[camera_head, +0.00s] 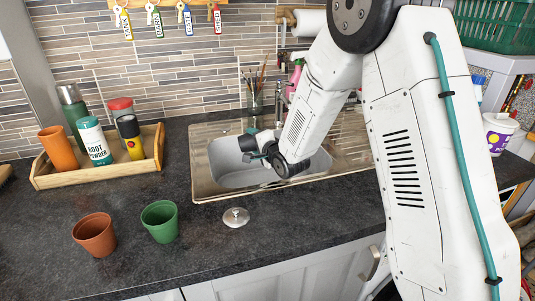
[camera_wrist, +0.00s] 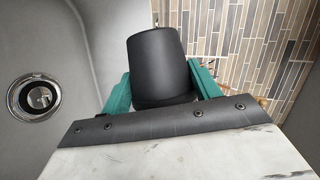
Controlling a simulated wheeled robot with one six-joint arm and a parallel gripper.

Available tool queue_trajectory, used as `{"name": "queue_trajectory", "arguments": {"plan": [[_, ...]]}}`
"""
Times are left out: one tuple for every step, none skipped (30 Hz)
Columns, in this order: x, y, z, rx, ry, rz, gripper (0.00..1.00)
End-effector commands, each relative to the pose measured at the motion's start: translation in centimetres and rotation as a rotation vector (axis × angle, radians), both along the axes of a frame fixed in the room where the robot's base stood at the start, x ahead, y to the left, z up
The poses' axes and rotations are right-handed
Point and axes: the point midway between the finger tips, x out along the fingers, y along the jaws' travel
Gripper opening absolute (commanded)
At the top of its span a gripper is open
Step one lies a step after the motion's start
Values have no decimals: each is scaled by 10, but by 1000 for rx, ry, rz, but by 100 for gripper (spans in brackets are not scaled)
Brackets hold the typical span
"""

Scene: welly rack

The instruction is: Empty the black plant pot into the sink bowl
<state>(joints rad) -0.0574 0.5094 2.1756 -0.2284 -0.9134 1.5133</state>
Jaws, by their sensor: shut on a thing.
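The black plant pot (camera_wrist: 156,62) is between the teal fingers of my gripper (camera_wrist: 162,88) in the wrist view. In the head view the pot (camera_head: 247,142) is a small dark shape at the left end of my gripper (camera_head: 256,155), over the sink bowl (camera_head: 226,177). The pot appears tipped on its side; its opening and any contents are hidden. The sink bowl is grey metal, and its drain (camera_wrist: 38,97) shows at the left in the wrist view. No contents are visible in the part of the bowl in view.
A wooden tray (camera_head: 60,181) with bottles stands at the left. A terracotta pot (camera_head: 95,234), a green pot (camera_head: 160,221) and a metal sink plug (camera_head: 236,217) sit on the dark counter in front. A jar of brushes (camera_head: 255,101) stands behind the sink. My arm hides the sink's right side.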

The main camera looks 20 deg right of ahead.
Motion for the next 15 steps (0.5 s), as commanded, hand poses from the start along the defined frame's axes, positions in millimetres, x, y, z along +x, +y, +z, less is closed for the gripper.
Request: {"name": "queue_trajectory", "arguments": {"plan": [[0,5,0,-27,3,3,40],[1,7,-1,-44,6,3,40],[1,10,-2,-73,8,3,40],[1,13,-3,-96,12,3,40],[2,14,-3,-122,15,3,40],[2,14,-5,-159,20,2,40],[2,15,-6,-187,23,3,40],[2,16,-7,-214,27,2,40],[2,17,-8,-250,32,2,40],[2,17,-9,-276,35,1,40],[2,18,-10,-302,38,1,40],[3,19,-12,-336,43,2,40],[3,19,-13,-360,45,1,40],[3,20,-13,-384,48,1,40],[3,20,-15,-417,53,1,40]]}}
